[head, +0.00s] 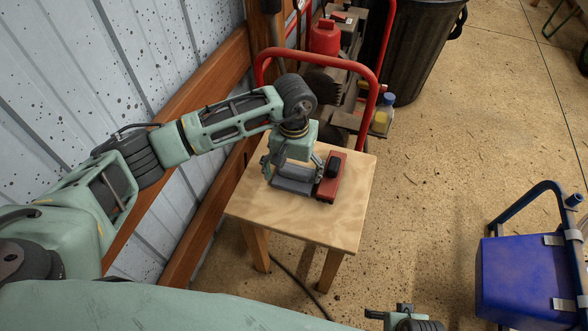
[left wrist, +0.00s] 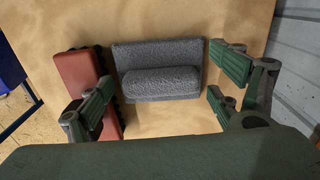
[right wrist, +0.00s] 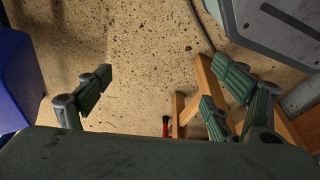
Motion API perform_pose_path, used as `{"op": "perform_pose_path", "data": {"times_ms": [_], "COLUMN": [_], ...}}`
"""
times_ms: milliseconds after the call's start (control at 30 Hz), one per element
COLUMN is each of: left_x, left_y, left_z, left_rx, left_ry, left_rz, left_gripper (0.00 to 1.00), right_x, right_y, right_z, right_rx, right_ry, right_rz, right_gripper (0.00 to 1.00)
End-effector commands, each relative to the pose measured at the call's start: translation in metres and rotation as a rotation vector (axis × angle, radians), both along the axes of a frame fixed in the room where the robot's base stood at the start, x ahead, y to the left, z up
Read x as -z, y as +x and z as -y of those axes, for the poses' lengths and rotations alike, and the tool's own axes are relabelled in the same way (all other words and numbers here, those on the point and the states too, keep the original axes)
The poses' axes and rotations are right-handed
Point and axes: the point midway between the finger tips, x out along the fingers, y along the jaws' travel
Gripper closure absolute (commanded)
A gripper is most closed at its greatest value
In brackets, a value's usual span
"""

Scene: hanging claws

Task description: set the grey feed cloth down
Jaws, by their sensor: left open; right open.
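The grey feed cloth (head: 294,179) lies folded on the small wooden table (head: 338,225), and it also shows in the left wrist view (left wrist: 160,84) with a thicker roll along one side. My left gripper (head: 290,175) is open just above it. In the left wrist view the fingers (left wrist: 160,85) are spread on either side of the cloth, with a gap to it at the right. My right gripper (right wrist: 165,85) is open and empty over the floor, away from the table; in the head view it shows only partly at the bottom edge.
A red brush-like block (head: 330,178) lies beside the cloth, close to one left finger; it also shows in the left wrist view (left wrist: 90,80). A red tubular frame (head: 371,100) stands behind the table. A blue bin (head: 515,278) is at right. The table's front is bare.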

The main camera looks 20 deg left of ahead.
Motion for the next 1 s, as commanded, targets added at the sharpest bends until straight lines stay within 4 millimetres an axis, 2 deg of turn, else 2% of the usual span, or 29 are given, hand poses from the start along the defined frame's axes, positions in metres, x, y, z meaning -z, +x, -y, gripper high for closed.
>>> {"op": "perform_pose_path", "data": {"times_ms": [167, 267, 500, 700, 833, 1000], "left_x": [-0.006, -0.019, -0.071, -0.105, -0.117, -0.121], "left_y": [0.001, 0.001, 0.002, 0.001, 0.001, 0.0], "left_z": [0.0, 0.0, 0.0, 0.0, 0.0, 0.0], "left_rx": [0.0, 0.0, 0.0, 0.0, 0.0, 0.0], "left_ry": [0.0, 0.0, 0.0, 0.0, 0.0, 0.0], "left_rz": [0.003, 0.004, 0.006, 0.003, 0.002, 0.0], "left_gripper": [0.15, 0.15, 0.15, 0.15, 0.15, 0.15], "right_x": [-0.001, 0.0, 0.015, 0.023, 0.026, 0.028], "right_y": [0.0, 0.0, -0.009, -0.011, -0.011, -0.013], "right_z": [0.0, 0.0, 0.002, 0.003, 0.003, 0.003], "right_rx": [0.0, 0.0, -0.001, -0.003, -0.004, -0.004], "right_ry": [0.0, 0.001, -0.003, -0.003, -0.003, -0.004], "right_rz": [0.0, 0.003, -0.013, -0.015, -0.012, -0.017], "right_gripper": [0.15, 0.15, 0.15, 0.15, 0.15, 0.15]}}
